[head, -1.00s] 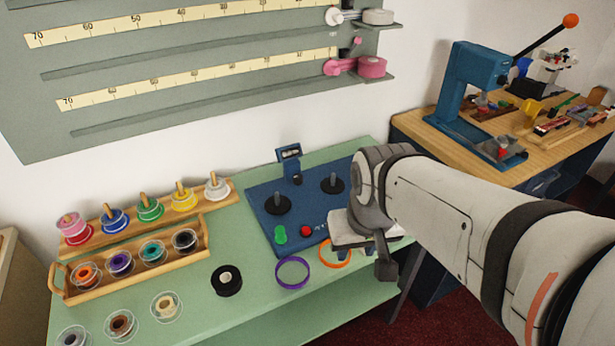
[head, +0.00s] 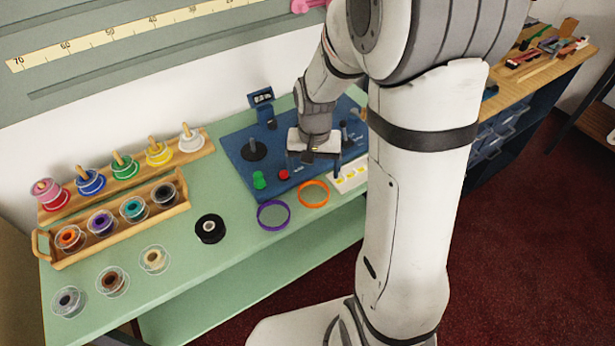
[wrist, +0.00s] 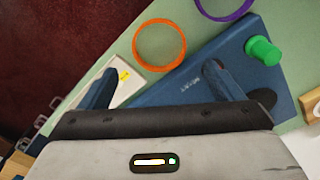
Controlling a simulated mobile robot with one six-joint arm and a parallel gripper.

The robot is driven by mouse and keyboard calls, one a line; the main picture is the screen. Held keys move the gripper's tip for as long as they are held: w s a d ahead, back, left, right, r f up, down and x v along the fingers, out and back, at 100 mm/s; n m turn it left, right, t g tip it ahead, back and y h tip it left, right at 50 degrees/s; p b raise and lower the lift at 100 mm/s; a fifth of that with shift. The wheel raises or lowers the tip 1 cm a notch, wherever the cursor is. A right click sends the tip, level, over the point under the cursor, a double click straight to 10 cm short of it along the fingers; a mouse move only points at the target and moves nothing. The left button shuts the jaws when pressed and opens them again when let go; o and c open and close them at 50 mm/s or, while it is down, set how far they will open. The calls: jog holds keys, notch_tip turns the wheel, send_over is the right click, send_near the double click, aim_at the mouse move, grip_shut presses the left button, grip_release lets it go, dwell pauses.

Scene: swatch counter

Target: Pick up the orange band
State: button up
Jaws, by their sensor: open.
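The orange band (head: 314,194) is a thin ring lying flat on the green counter, close to the front edge of the blue panel. In the wrist view the orange band (wrist: 160,22) lies ahead of the fingertips, between their lines and apart from them. My gripper (head: 314,168) is open and empty, above the blue panel just behind the band in the head view. In the wrist view my gripper (wrist: 165,85) shows both fingers spread wide.
A purple band (head: 273,215) lies left of the orange one. A green knob (head: 259,180) and a red button (head: 283,174) stand on the blue panel (head: 235,150). A white tray with yellow marks (head: 350,177) is to the right. A black roll (head: 210,229) lies further left.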

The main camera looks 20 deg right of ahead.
aim_at(313, 195)
notch_tip(313, 195, down, 8)
jog(key=shift+w+d+f, duration=0.1)
jog(key=shift+w, duration=0.05)
dwell(0.4)
jog(key=shift+c, duration=0.6)
jog(key=c, duration=0.6)
